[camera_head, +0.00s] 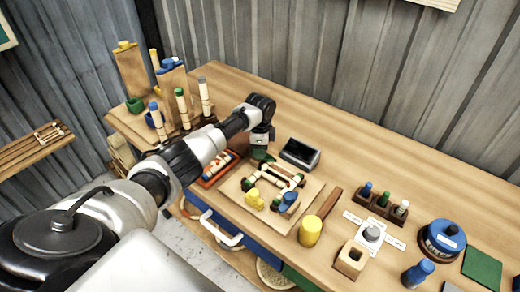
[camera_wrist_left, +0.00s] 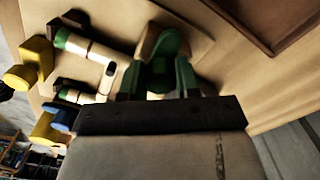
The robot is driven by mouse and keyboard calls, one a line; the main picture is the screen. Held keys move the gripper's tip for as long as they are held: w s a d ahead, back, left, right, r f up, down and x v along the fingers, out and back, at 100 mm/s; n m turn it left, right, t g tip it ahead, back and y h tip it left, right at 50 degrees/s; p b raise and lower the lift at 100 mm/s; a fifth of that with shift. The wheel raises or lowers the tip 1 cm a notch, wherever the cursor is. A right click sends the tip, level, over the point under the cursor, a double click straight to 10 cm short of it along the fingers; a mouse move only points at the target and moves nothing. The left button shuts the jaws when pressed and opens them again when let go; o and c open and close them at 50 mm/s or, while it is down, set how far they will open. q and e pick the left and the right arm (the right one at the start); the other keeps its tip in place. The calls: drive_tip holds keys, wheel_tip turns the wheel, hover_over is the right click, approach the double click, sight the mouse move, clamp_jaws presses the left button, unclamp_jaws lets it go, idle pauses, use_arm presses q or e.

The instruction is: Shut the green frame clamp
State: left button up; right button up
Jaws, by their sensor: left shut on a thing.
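The green frame clamp (camera_head: 261,155) sits at the back left corner of the wooden bending board (camera_head: 311,192), partly hidden under my gripper. My left gripper (camera_head: 260,146) is over it; in the left wrist view my left gripper (camera_wrist_left: 160,85) has its fingers closed on the green clamp (camera_wrist_left: 170,42). A frame of pale rattan pieces with green bands (camera_head: 290,174) lies on the board. A yellow clamp (camera_head: 253,200) and a blue clamp (camera_head: 288,201) stand at the board's front side. My right gripper is not in view.
A dark box-like device (camera_head: 300,153) stands just behind the board. An orange tray (camera_head: 217,170) is to its left, a yellow-headed mallet (camera_head: 311,231) to its right. A rack of bottles (camera_head: 381,204) and a blue-topped tin (camera_head: 442,238) stand further right.

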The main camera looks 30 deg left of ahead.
use_arm(q)
drive_tip(key=shift+w+r+m, duration=0.1)
drive_tip(key=shift+m, duration=1)
drive_tip(key=o, duration=0.9)
drive_tip(key=shift+a, duration=0.1)
wheel_tip(320, 180, up, 11)
drive_tip(key=shift+f+b, duration=0.1)
drive_tip(key=shift+b, duration=0.8)
drive_tip(key=shift+f, duration=0.1)
